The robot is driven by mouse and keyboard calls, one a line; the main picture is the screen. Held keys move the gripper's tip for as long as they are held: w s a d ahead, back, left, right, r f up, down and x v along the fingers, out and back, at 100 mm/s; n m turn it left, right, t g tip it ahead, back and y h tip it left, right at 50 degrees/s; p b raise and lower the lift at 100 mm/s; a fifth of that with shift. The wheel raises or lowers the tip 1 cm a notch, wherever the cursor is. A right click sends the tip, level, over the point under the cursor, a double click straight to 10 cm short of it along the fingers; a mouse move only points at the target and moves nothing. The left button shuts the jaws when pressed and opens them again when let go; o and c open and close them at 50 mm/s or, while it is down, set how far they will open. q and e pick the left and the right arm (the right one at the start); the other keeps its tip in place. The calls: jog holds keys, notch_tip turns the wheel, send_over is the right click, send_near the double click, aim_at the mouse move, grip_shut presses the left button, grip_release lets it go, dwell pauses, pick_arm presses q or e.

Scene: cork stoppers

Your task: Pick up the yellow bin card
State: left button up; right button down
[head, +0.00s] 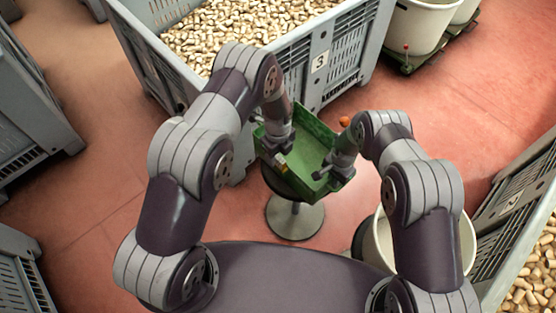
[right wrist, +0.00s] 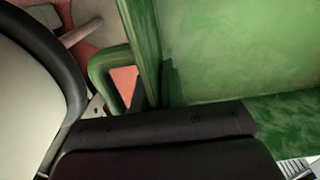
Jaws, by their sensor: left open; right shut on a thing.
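A small yellow thing (head: 284,168), which looks like the yellow bin card, shows at the left end of a green tray (head: 312,124). It is too small to tell its shape, and part of it is hidden by my left gripper (head: 279,158). My left gripper is open, right over it at the tray's left side. I cannot tell whether the fingers touch it. My right gripper (head: 323,173) is shut on the green tray at its right end. The right wrist view shows the tray's green wall and floor (right wrist: 220,50) and a green loop handle (right wrist: 104,76) close to the dark gripper body.
The tray is above a round stool (head: 294,218). A large grey crate of corks (head: 330,58) marked 3 stands close behind. A cream bucket (head: 468,240) is at the right, near another cork crate (head: 520,195). An orange ball (head: 344,121) shows behind the tray. Red floor lies left.

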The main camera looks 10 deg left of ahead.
aim_at(278, 156)
pick_arm(q)
notch_tip(278, 156, down, 3)
jog(key=shift+r, duration=0.2)
pick_arm(e)
jog(key=shift+w, duration=0.1)
pick_arm(q)
grip_shut()
jog(key=shift+w+r, duration=0.1)
jog(key=shift+r, duration=0.05)
notch_tip(278, 156, up, 10)
jog(key=shift+f, duration=0.1)
pick_arm(e)
jog(key=c, duration=1.1)
grip_release()
jog(key=shift+r, duration=0.1)
